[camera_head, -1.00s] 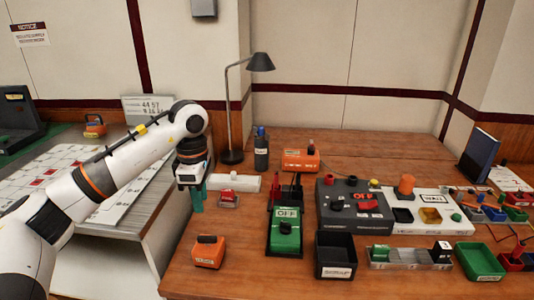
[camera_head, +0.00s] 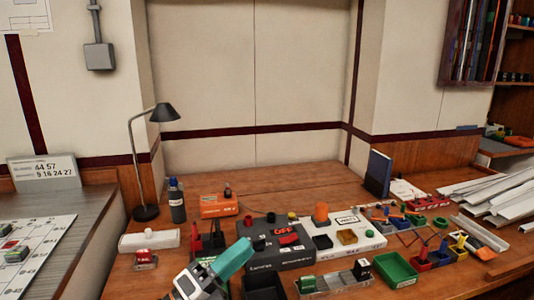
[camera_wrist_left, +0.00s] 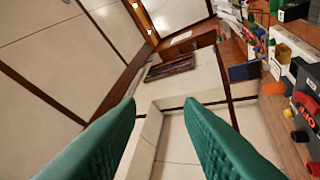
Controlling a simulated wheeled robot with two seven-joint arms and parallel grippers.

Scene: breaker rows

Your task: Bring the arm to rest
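My left gripper (camera_head: 236,256) shows at the bottom centre of the head view, its teal fingers tilted up to the right in front of the grey panel (camera_head: 262,257). In the left wrist view the two teal fingers of my left gripper (camera_wrist_left: 160,103) stand wide apart with nothing between them. That view looks past them at the wall, tilted, with the bench along the right. Most of my left arm is out of the head view. My right gripper is in neither view.
The wooden bench (camera_head: 300,180) is crowded: black bin (camera_head: 262,284), green tray (camera_head: 396,268), white panel (camera_head: 372,239), orange box (camera_head: 217,206), dark bottle (camera_head: 177,207) and lamp (camera_head: 146,212). White trunking lengths (camera_head: 495,197) lie at right. The bench's back strip is clear.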

